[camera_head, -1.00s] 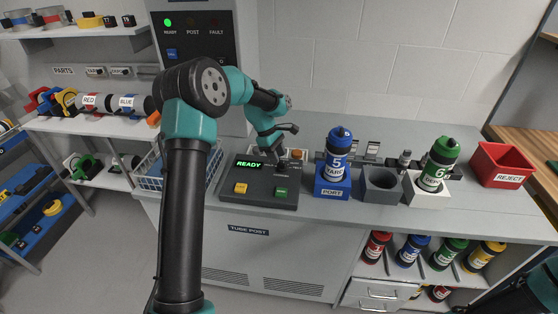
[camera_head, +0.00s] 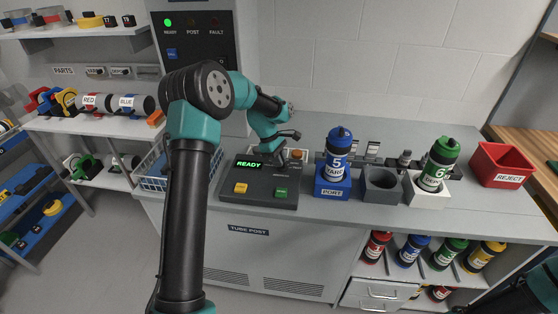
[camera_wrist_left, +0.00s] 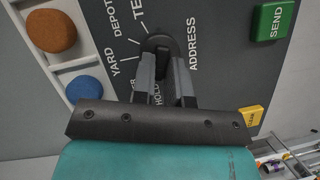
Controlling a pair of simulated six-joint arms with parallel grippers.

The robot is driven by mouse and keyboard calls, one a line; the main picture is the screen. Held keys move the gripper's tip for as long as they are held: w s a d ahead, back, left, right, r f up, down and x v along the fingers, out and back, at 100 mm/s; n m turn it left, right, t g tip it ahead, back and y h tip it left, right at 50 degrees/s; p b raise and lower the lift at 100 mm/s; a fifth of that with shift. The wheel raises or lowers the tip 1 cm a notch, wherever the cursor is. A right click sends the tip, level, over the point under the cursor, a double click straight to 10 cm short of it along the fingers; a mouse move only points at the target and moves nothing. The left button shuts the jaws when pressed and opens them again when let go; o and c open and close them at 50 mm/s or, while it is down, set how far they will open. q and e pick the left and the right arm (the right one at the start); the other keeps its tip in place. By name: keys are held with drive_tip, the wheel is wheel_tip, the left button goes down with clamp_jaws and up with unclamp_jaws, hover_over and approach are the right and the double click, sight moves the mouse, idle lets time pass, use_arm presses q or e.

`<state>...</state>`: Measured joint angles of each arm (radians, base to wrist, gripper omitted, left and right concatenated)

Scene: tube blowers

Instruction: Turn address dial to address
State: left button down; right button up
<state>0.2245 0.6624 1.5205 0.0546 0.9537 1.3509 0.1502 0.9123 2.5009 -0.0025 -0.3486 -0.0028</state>
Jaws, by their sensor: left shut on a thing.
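The address dial (camera_wrist_left: 158,44) is a black knob on the grey console panel, ringed by printed labels including YARD, DEPOT, HOLD and ADDRESS (camera_wrist_left: 193,44). My left gripper (camera_wrist_left: 164,72) is shut on the dial, one finger on each side. The direction the knob points is hard to tell. The fingers and wrist hide part of the label ring. In the head view my left gripper (camera_head: 281,155) reaches down to the rear right of the console (camera_head: 258,201), and the dial is hidden there. My right gripper is not in view.
The console has a READY display (camera_head: 249,164), a yellow button (camera_head: 240,188) and a green SEND button (camera_head: 281,192). To its right stand a blue port (camera_head: 332,190) holding a blue tube, a grey socket (camera_head: 381,190), a green tube (camera_head: 438,163) and a red reject bin (camera_head: 503,166).

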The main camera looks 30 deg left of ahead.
use_arm(q)
drive_tip(key=shift+m, duration=0.4)
drive_tip(key=m, duration=0.1)
drive_tip(key=m+g, duration=0.1)
drive_tip(key=m, duration=0.1)
drive_tip(key=m+g, duration=0.1)
drive_tip(key=m, duration=0.1)
drive_tip(key=shift+w+d+f+y, duration=0.1)
drive_tip(key=shift+w+d+y, duration=0.05)
drive_tip(key=shift+w+y, duration=0.2)
drive_tip(key=m, duration=0.2)
drive_tip(key=m+g+y, duration=0.1)
drive_tip(key=m+g, duration=0.1)
drive_tip(key=m, duration=0.1)
drive_tip(key=shift+w+d+m, duration=0.25)
drive_tip(key=shift+m, duration=0.05)
drive_tip(key=m, duration=0.1)
drive_tip(key=m+y, duration=0.1)
drive_tip(key=m, duration=0.1)
drive_tip(key=m+y, duration=0.1)
drive_tip(key=m, duration=0.1)
drive_tip(key=shift+w+d+g, duration=0.1)
drive_tip(key=shift+d+g, duration=0.25)
drive_tip(key=shift+g, duration=0.05)
drive_tip(key=m, duration=0.1)
drive_tip(key=m+y, duration=0.1)
drive_tip(key=m, duration=0.1)
drive_tip(key=m+y, duration=0.1)
drive_tip(key=m, duration=0.1)
drive_tip(key=shift+d, duration=0.25)
